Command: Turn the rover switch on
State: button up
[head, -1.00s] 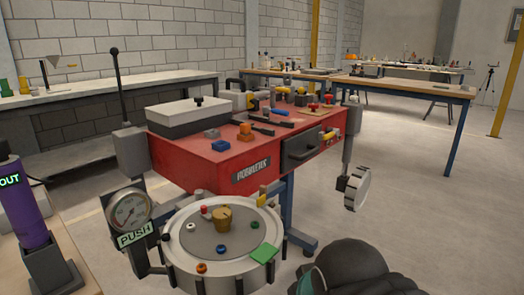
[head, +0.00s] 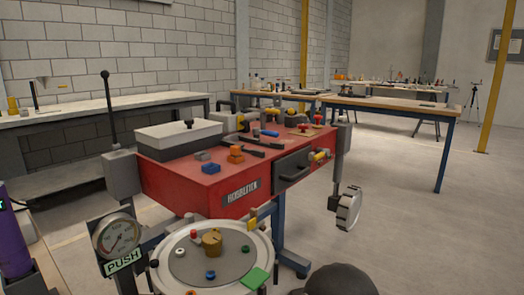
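I cannot pick out a rover or a switch marked as its own in the head view. A red workbench (head: 185,190) stands in the middle, with a dark front drawer (head: 292,170) and small coloured parts on top. In front of it is a round drum-like table (head: 238,245) with a brass knob (head: 211,242) and several small coloured knobs. A tall black lever (head: 108,110) rises from a grey box (head: 122,174) at the bench's left. My gripper's fingers do not show; only a dark rounded part, probably of my arm, is at the bottom edge.
A gauge (head: 117,236) with a PUSH plate (head: 124,261) stands left of the round table. A purple cylinder (head: 14,245) is at the far left edge. A grey wheel (head: 348,207) hangs at the bench's right. The floor (head: 430,240) at right is clear.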

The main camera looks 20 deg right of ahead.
aim_at(303, 127)
jog(key=k, duration=0.5)
jog(key=z, duration=1.05)
jog(key=i, duration=1.15)
jog(key=z, duration=0.3)
jog(key=i, duration=1.7)
jog(key=u, duration=0.85)
